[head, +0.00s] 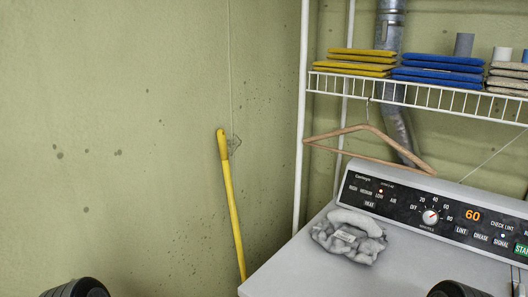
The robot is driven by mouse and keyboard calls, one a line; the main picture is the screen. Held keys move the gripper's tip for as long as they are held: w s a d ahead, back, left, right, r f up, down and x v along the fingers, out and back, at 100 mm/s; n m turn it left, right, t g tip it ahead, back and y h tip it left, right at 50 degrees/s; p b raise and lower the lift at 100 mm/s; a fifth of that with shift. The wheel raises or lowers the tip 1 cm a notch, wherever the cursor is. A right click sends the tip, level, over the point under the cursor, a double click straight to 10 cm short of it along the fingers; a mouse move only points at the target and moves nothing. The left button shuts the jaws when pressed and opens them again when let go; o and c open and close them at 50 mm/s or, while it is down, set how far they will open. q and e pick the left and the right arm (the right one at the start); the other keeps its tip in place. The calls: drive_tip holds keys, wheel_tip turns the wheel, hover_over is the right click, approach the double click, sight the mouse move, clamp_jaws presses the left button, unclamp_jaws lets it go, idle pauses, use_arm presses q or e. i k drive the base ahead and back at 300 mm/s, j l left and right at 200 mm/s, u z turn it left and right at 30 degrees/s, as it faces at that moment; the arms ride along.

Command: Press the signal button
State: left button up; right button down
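The signal button (501,242) is a small button labelled SIGNAL at the right of the dryer's black control panel (400,205). A small lit indicator sits just above it. The green START button (522,249) is right of it, cut by the picture edge. My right gripper (519,282) seems to show only in part at the lower right edge, below the panel and apart from the signal button; its opening is unclear. A dark rounded part of my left arm shows at the bottom left, and its fingers are out of sight.
The white dryer top (300,262) holds a crumpled grey cloth bundle (349,237). A wooden hanger (370,130) hangs from the wire shelf (420,95), which carries folded cloths. A yellow pole (232,205) leans on the wall. The space before the signal button looks clear.

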sight(497, 242)
drive_tip(key=z, duration=1.5)
